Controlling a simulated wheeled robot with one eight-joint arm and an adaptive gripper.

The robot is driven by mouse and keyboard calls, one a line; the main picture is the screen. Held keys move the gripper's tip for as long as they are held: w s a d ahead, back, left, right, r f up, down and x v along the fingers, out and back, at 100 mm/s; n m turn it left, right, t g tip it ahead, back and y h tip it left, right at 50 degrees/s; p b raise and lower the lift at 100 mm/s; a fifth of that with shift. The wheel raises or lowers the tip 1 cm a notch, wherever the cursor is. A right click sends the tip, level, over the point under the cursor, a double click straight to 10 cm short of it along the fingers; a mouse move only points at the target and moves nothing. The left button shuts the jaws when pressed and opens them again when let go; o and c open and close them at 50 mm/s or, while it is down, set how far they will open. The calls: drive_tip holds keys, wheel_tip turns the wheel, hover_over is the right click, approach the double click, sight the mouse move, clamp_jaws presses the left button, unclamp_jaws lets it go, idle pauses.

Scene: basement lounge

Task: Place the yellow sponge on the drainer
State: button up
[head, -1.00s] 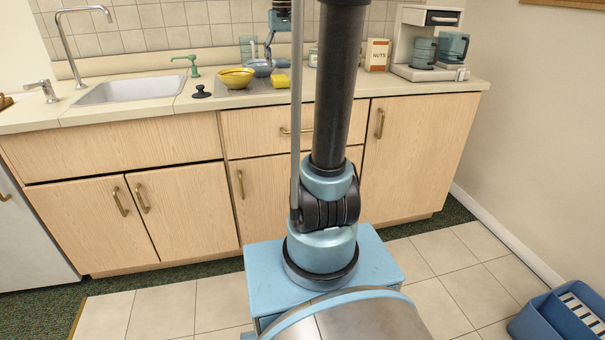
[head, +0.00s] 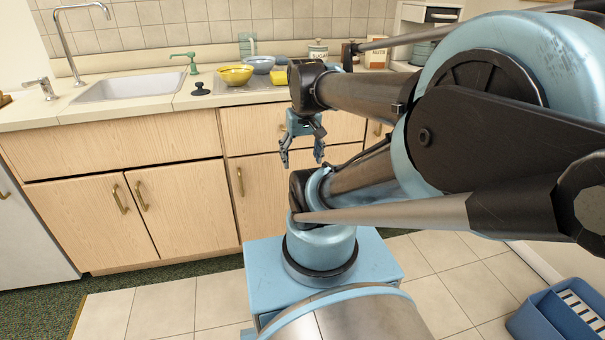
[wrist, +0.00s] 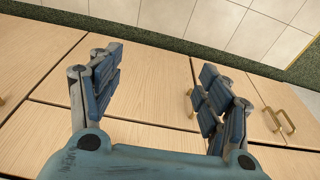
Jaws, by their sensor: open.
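The yellow sponge (head: 279,77) lies on the counter at the right end of the grey drainer (head: 247,87); I cannot tell whether it rests on the drainer or beside it. A yellow bowl (head: 236,75) and a grey-blue bowl (head: 260,65) cover much of the drainer. My gripper (head: 302,160) is open and empty, pointing down in front of the cabinet doors, below the counter top. In the wrist view my gripper (wrist: 160,65) has its fingers wide apart, with only cabinet fronts and floor beyond. The sponge is not in the wrist view.
A blue sponge (head: 281,60) lies behind the yellow one. A black plug (head: 200,89), green tap (head: 187,60) and sink (head: 126,88) are to the left. A sugar jar (head: 318,50) and nuts box (head: 377,54) stand right. The counter edge lies above my gripper.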

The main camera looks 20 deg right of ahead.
drive_tip(key=s+f, duration=0.2)
drive_tip(key=f, duration=0.1)
drive_tip(key=s+f, duration=0.1)
drive_tip(key=shift+a+f, duration=0.15)
drive_tip(key=shift+f, duration=0.1)
drive_tip(key=shift+w+f, duration=0.1)
drive_tip(key=shift+w, duration=0.35)
idle(0.5)
